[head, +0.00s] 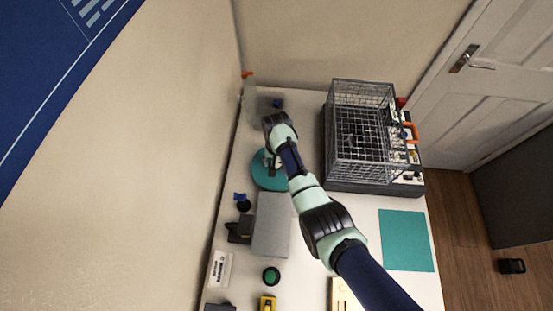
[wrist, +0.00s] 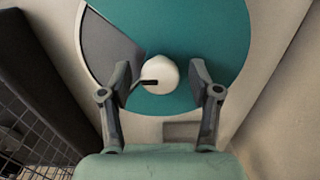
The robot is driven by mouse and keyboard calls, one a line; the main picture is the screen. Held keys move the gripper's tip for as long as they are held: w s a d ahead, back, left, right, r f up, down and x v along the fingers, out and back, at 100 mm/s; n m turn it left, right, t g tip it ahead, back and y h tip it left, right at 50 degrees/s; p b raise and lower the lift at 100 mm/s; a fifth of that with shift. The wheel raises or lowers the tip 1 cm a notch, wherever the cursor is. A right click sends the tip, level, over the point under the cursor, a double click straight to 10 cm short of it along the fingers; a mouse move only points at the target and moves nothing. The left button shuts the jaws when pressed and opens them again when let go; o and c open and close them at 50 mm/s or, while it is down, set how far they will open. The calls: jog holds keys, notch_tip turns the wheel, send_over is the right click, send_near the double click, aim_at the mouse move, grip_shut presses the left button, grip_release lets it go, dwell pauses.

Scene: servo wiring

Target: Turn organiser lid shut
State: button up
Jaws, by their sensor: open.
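The organiser is round with a teal lid (wrist: 205,35); the lid also shows in the head view (head: 267,182), partly hidden by my arm. A dark grey wedge (wrist: 105,50) at the lid's left in the wrist view looks like an opening or a differently coloured sector; I cannot tell which. A white knob (wrist: 160,74) with a small dark pointer stands at the lid's middle. My gripper (wrist: 160,80) is open over the lid, one finger on each side of the knob, with gaps showing. In the head view my gripper's fingertips are hard to make out.
A wire cage (head: 360,110) on a dark base stands right of the organiser. A grey box (head: 271,224), a green button (head: 271,275) and a yellow item (head: 267,303) lie nearer. A teal mat (head: 406,240) lies right, with bare white table around it. A wall borders the left.

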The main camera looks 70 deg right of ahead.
notch_tip(320, 180, up, 12)
dwell(0.3)
jog(key=shift+f, duration=0.1)
dwell(0.4)
